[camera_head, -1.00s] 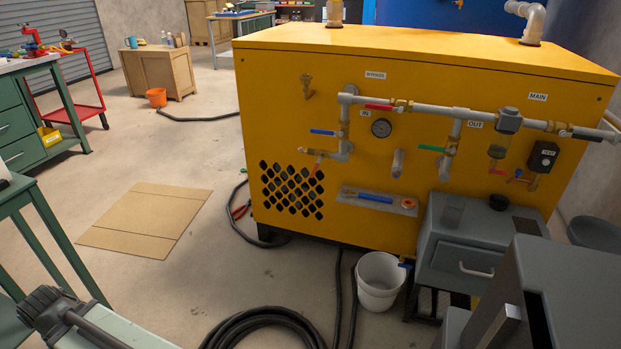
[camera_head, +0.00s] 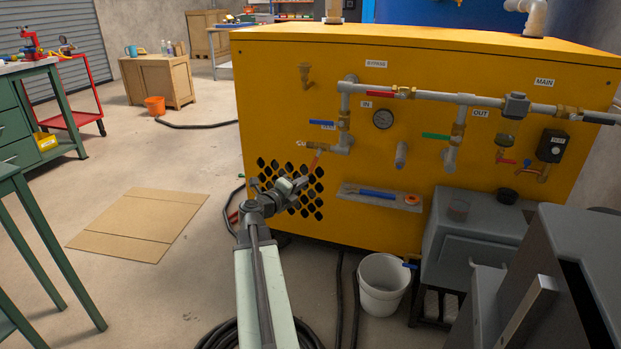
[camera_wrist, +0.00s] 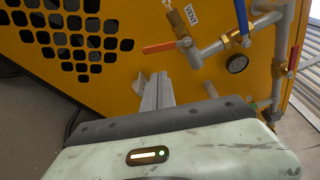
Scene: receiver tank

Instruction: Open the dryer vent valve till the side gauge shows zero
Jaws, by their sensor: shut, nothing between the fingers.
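The yellow dryer (camera_head: 300,75) fills the middle of the head view. Its vent valve (camera_head: 314,147) is a brass body on a short branch at the left of the pipework. The valve's orange handle (camera_head: 314,161) hangs crosswise to that branch. In the wrist view the handle (camera_wrist: 165,46) lies just beyond my fingers, below the VENT label (camera_wrist: 190,14). My gripper (camera_head: 306,178) is shut and empty, just below the handle; contact cannot be told. The round gauge (camera_head: 383,119) is right of the valve, also in the wrist view (camera_wrist: 237,63); its reading is too small.
A blue-handled valve (camera_head: 322,125) sits just above the vent valve. A shelf (camera_head: 410,204) with a blue-handled tool juts out to the right. A white bucket (camera_head: 382,284) and a grey box unit (camera_head: 484,240) stand at the front. Cardboard (camera_head: 140,222) lies on the floor.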

